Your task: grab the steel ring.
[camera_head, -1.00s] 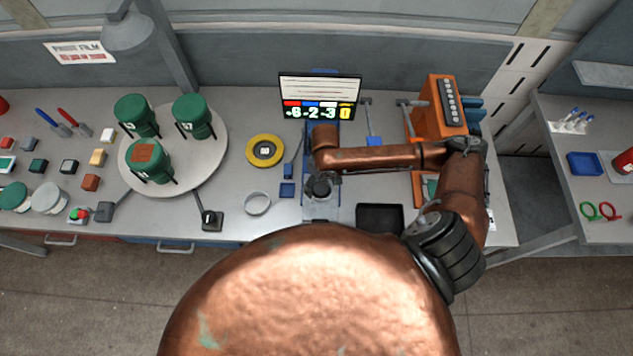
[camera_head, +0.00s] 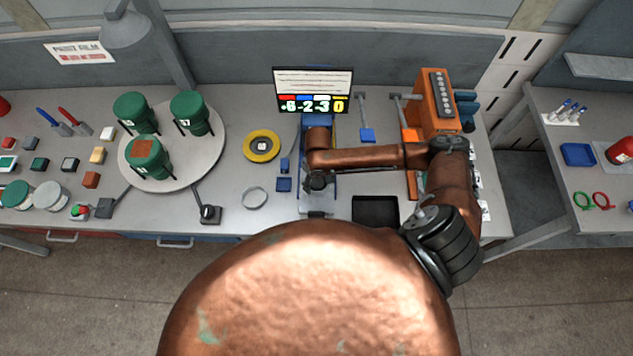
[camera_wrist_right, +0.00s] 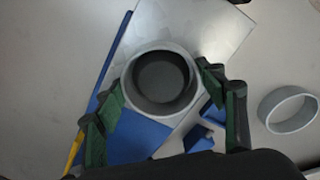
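A thin, pale grey steel ring (camera_head: 254,197) lies on the bench left of my right gripper (camera_head: 319,181) in the head view. It also shows at the right of the right wrist view (camera_wrist_right: 289,110), apart from the fingers. A round grey piece with a dark hollow (camera_wrist_right: 128,82) stands over a metal strip in the right wrist view. My right gripper's green-padded fingers (camera_wrist_right: 160,82) are spread on either side of it; I cannot tell whether they touch it. In the head view my gripper hides this piece. My left gripper is not in view.
A yellow disc (camera_head: 262,146) lies behind the ring. A turntable (camera_head: 209,160) with green canisters stands to the left. A dark tray (camera_head: 375,210) lies right of my right gripper, an orange rack (camera_head: 437,100) behind. A display (camera_head: 313,91) stands at the back.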

